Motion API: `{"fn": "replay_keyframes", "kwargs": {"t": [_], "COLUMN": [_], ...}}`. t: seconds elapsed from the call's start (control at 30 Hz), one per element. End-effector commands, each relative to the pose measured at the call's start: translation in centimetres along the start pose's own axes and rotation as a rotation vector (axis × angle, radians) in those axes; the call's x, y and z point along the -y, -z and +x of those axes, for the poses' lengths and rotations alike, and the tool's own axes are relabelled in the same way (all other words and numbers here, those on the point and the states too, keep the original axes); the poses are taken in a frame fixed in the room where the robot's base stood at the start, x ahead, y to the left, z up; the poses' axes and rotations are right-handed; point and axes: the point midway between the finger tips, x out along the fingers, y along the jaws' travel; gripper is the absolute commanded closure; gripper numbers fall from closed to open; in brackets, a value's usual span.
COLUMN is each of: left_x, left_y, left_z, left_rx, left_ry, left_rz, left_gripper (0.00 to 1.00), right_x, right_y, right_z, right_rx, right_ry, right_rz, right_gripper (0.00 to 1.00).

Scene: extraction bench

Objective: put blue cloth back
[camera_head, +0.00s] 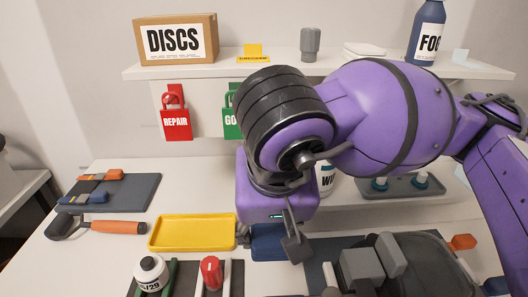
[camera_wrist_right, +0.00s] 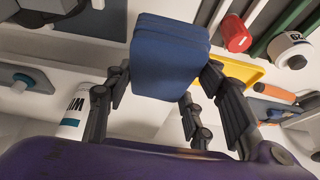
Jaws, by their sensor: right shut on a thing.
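The blue cloth (camera_head: 268,243) is a folded, thick pad. In the head view it is partly hidden behind my right gripper (camera_head: 267,236). In the right wrist view the blue cloth (camera_wrist_right: 170,52) sits between the fingers of my right gripper (camera_wrist_right: 167,80), which is shut on it. The cloth appears to be over the bench, right of the yellow tray (camera_head: 193,233); whether it touches the bench cannot be told. My left gripper is not in view.
A white bottle (camera_head: 150,273) and a red-capped item (camera_head: 211,273) stand at the front. Dark gear with grey blocks (camera_head: 362,268) lies front right. An orange-handled tool (camera_head: 115,227) and a grey mat (camera_head: 140,192) are left. A shelf (camera_head: 215,67) holds a DISCS box (camera_head: 175,40).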

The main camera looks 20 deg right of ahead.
Motion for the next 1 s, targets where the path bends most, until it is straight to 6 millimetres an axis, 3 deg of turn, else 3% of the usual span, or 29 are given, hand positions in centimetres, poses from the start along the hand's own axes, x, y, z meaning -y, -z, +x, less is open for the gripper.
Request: {"fn": "replay_keyframes", "kwargs": {"t": [0.2, 0.4, 0.57, 0.77, 1.0], "left_x": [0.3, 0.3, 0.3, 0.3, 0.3], "left_y": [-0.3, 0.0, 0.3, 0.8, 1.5], "left_z": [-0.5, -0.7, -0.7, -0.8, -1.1], "left_rx": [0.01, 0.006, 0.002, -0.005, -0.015], "left_ry": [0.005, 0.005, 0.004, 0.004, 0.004], "left_rz": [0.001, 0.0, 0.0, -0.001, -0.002], "left_gripper": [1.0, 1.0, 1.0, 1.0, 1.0], "right_x": [-0.1, 0.0, 0.0, 0.0, 0.0], "right_y": [5.4, 9.2, 10.3, 13.0, 13.6], "right_z": [2.2, 3.7, 4.3, 5.3, 6.7], "right_rx": [0.001, -0.001, 0.0, -0.001, -0.002], "right_ry": [-0.002, 0.0, 0.0, 0.0, 0.001], "right_rz": [0.007, 0.003, 0.0, 0.002, -0.001], "right_gripper": [0.92, 0.92, 0.92, 0.92, 0.92]}}
